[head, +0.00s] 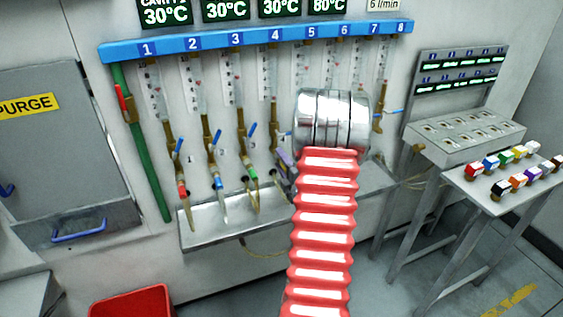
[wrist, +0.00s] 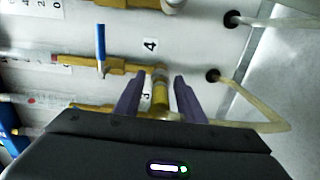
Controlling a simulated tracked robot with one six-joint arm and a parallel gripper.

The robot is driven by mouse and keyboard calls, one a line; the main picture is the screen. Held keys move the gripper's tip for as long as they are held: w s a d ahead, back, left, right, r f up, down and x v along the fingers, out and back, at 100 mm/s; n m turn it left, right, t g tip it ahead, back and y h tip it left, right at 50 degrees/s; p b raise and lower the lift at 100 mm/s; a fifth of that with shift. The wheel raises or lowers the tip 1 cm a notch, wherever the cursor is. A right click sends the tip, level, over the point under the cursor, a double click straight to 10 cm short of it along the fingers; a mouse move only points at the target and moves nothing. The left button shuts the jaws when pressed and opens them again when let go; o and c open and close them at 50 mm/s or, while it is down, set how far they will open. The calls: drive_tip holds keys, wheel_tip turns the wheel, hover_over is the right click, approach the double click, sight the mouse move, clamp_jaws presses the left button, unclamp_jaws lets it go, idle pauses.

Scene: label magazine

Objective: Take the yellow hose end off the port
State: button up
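In the wrist view the yellow hose end (wrist: 161,96) sits at the outlet of the brass valve (wrist: 88,63) beside the label 4. My gripper (wrist: 159,92) has its two purple fingers on either side of it, with a thin gap showing at each side. The lower part of the hose end is hidden behind the gripper body. In the head view a purple finger of my gripper (head: 285,160) shows at the fourth line; my arm hides most of the gripper, and I cannot make out the yellow hose end there.
Red (head: 183,190), blue (head: 217,183) and green (head: 252,174) hose ends hang on neighbouring lines, above a metal trough (head: 205,237). A blue valve handle (wrist: 100,45) stands close to my fingers. Pale tubes (wrist: 245,100) leave the panel. A side table (head: 492,205) holds coloured blocks at right.

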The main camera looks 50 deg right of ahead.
idle(0.3)
clamp_jaws()
idle(0.3)
drive_tip(key=shift+s+a, duration=0.15)
drive_tip(key=shift+s, duration=0.15)
drive_tip(key=shift+s+a, duration=0.15)
drive_tip(key=shift+s, duration=0.15)
drive_tip(key=shift+s+a, duration=0.2)
drive_tip(key=shift+s, duration=0.1)
drive_tip(key=shift+s+a, duration=0.2)
drive_tip(key=shift+s, duration=0.1)
drive_tip(key=shift+s+a, duration=0.2)
drive_tip(key=shift+s, duration=0.1)
drive_tip(key=shift+s+a, duration=0.15)
drive_tip(key=shift+s, duration=0.15)
